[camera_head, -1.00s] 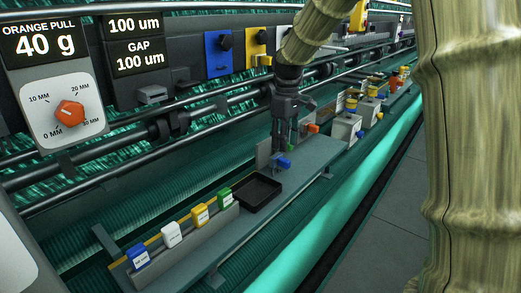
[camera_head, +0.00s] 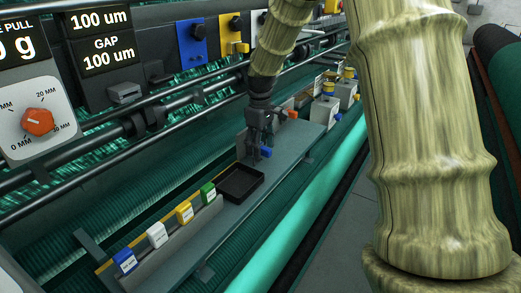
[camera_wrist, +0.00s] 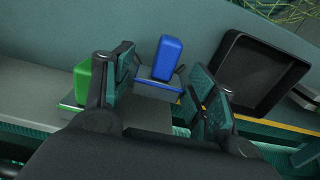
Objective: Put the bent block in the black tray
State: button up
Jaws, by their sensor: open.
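A blue block (camera_wrist: 167,58) stands upright between the spread fingers of my gripper (camera_wrist: 165,82) in the wrist view, above a pale plate with a blue edge. I cannot tell for sure whether this is the bent block. In the head view the blue block (camera_head: 266,152) shows beside my gripper (camera_head: 257,152), low over the grey ledge. My gripper is open, its fingers apart from the block's sides. The black tray (camera_head: 258,190) is empty, just in front of the gripper; it is at the right in the wrist view (camera_wrist: 229,75).
A green block (camera_wrist: 82,80) is just outside the left finger. A rack holds blue (camera_head: 124,261), white (camera_head: 157,235), yellow (camera_head: 184,212) and green (camera_head: 208,193) tags. An orange piece (camera_head: 291,113) is behind the gripper. Dark rails (camera_head: 150,117) run along the machine.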

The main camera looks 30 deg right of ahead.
jog(key=shift+w+a+f+p, duration=0.1)
jog(key=shift+w+f+p, duration=0.1)
jog(key=shift+f, duration=0.6)
jog(key=shift+w+f+p, duration=0.1)
jog(key=shift+f+p, duration=0.1)
jog(key=shift+f, duration=0.55)
jog(key=shift+s, duration=0.25)
jog(key=shift+w, duration=0.1)
jog(key=c, duration=0.9)
